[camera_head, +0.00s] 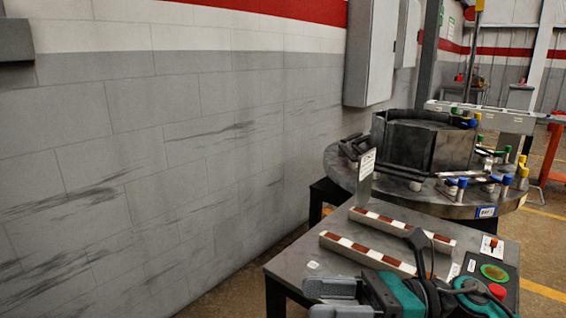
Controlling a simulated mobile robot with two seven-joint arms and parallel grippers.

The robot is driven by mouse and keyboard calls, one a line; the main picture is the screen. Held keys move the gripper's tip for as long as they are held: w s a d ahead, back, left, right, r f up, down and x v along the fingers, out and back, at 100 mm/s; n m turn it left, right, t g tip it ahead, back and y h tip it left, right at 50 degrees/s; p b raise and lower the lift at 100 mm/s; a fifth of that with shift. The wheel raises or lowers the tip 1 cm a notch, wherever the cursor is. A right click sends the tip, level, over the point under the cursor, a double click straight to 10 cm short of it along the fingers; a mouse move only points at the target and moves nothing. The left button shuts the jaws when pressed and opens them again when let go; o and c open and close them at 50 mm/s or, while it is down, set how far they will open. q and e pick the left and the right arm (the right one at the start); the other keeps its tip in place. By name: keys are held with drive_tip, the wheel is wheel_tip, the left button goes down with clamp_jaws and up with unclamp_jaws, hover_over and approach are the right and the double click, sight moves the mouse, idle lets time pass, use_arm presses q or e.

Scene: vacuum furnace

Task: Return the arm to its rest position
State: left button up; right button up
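One gripper of mine (312,298) shows at the bottom of the head view. Its arm comes in from the lower right, so I take it as my right one. Its two grey fingers point left, with a gap between them and nothing seen in it. Its teal and black body lies over the near part of the grey table (300,262). The rest of that arm is cut off by the lower edge. My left gripper is not in view.
Two red-and-white bars (372,254) lie on the table, close behind the gripper. A control panel (485,278) with green and red buttons is at right. Behind stands a round table (450,207) with a dark furnace body (425,145) and coloured clamps. A block wall (170,150) fills the left.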

drive_tip(key=w+d+f+m+t+h+p, duration=0.15)
drive_tip(key=f+m+t+h, duration=0.35)
drive_tip(key=m, duration=0.7)
drive_tip(key=w+d+f+m+t+h+p, duration=0.1)
drive_tip(key=d+f+m+t+h, duration=0.15)
drive_tip(key=m+t, duration=0.65)
drive_tip(key=w+d+f+m+t+h+p, duration=0.1)
drive_tip(key=w+d+f+m+t+h, duration=0.15)
drive_tip(key=m, duration=1.15)
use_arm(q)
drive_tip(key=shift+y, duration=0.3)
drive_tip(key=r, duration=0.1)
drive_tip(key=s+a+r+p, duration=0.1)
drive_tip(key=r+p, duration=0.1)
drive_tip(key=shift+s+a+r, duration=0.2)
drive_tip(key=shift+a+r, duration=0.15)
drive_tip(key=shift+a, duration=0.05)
use_arm(e)
drive_tip(key=s+d+f+m+g+h, duration=0.2)
drive_tip(key=s+f+m+h, duration=0.1)
drive_tip(key=s+f+m, duration=0.3)
drive_tip(key=s+d+f+m+g+h, duration=0.3)
drive_tip(key=s+f+m, duration=0.3)
drive_tip(key=f, duration=0.4)
drive_tip(key=shift+s+m+g+h, duration=0.4)
drive_tip(key=shift+m+h, duration=0.1)
drive_tip(key=shift+h, duration=0.1)
